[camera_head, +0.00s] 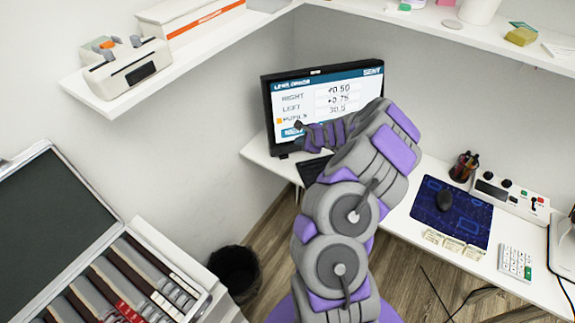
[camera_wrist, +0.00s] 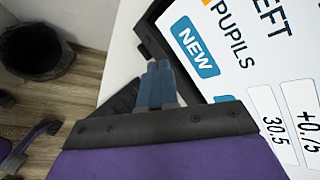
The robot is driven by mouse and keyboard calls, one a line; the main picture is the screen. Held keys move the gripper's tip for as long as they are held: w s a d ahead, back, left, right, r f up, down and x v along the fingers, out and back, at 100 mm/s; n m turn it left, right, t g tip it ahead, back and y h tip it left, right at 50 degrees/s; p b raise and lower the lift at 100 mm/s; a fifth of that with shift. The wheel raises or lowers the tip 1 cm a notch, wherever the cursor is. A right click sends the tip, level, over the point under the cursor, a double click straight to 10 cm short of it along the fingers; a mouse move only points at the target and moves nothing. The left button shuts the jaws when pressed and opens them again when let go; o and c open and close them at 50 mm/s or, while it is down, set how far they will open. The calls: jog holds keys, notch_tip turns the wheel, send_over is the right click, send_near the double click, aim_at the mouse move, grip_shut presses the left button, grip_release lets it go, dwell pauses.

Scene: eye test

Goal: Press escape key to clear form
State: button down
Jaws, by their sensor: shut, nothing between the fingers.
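The monitor (camera_head: 268,104) stands on the white desk in the corner. Its screen shows a form with RIGHT +0.50, LEFT +0.75 and PUPILS 30.5 filled in. The screen also fills the right of the wrist view (camera_wrist: 262,75), tilted, with a blue NEW button. A dark keyboard (camera_head: 313,168) lies in front of the monitor, mostly hidden by my arm. A dark corner of it shows in the wrist view (camera_wrist: 117,103). I cannot make out the escape key. My gripper (camera_wrist: 158,72) is shut and empty, its fingertips over the desk between keyboard and monitor in that view.
A black bin (camera_head: 236,270) stands on the floor. An open lens case (camera_head: 45,215) is at left.

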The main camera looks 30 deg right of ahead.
jog(key=shift+s+d+f+m+h, duration=0.25)
jog(key=shift+d+f+m+h, duration=0.05)
jog(key=shift+d+f, duration=0.6)
jog(key=shift+f, duration=0.1)
jog(key=b, duration=0.7)
send_over(303, 167)
notch_tip(303, 167, down, 8)
jog(key=shift+d+r, duration=0.1)
jog(key=shift+r, duration=0.05)
jog(key=shift+f, duration=0.4)
